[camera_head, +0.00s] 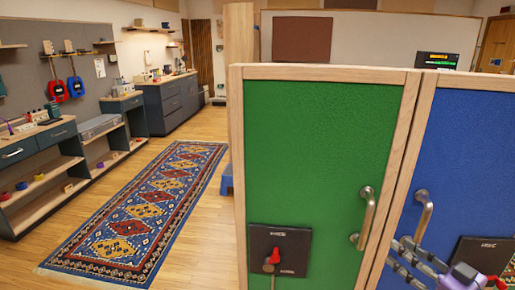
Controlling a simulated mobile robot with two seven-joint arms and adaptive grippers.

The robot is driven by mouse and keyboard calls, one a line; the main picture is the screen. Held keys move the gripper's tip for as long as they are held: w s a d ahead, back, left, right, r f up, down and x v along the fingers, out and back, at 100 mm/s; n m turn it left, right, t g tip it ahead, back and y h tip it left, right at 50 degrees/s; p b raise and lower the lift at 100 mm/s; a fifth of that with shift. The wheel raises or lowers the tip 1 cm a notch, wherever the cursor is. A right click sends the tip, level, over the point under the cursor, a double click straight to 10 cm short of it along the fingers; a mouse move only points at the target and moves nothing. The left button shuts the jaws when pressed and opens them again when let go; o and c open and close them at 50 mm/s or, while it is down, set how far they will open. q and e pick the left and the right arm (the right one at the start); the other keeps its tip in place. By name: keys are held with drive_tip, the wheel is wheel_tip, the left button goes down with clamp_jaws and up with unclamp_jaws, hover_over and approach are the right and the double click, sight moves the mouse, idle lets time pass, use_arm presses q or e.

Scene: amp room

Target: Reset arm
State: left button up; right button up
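My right gripper (397,252) is at the lower right, in front of the blue door (465,145) and below its curved metal handle (423,215). Its two grey fingers point left and stand apart, with nothing seen between them. I cannot tell whether it touches the door. The purple and dark part of my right arm runs to the bottom right corner. My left gripper is not in view.
A wood-framed green door (320,130) with a metal handle (367,218) and a black plate with a red-tipped lever (280,250) stands close ahead. A patterned rug (140,215) lies on open floor at left. Workbenches (45,140) line the left wall.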

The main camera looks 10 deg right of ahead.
drive_tip(key=s+a+f+g+h+p, duration=0.1)
drive_tip(key=s+a+f+g+h, duration=0.1)
drive_tip(key=s+f, duration=0.6)
drive_tip(key=s+a+f+g+h+p, duration=0.1)
drive_tip(key=s+a+f+g+h, duration=0.3)
drive_tip(key=f, duration=0.8)
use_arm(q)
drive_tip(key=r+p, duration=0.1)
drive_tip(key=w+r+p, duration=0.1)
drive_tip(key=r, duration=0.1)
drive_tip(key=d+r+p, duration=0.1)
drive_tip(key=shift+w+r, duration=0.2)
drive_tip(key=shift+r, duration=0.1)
use_arm(e)
drive_tip(key=s+a+f+m, duration=0.1)
drive_tip(key=s+a+f, duration=0.1)
drive_tip(key=s+a, duration=0.3)
drive_tip(key=s+a+f+m+g, duration=0.1)
drive_tip(key=s+a+f, duration=0.2)
drive_tip(key=s+a, duration=0.3)
drive_tip(key=s+a+f+m+g+y, duration=0.1)
drive_tip(key=s+a+f, duration=0.2)
drive_tip(key=s+a, duration=0.3)
drive_tip(key=shift+s+a+f+m, duration=0.25)
drive_tip(key=shift+a+m, duration=0.05)
drive_tip(key=shift+a, duration=0.1)
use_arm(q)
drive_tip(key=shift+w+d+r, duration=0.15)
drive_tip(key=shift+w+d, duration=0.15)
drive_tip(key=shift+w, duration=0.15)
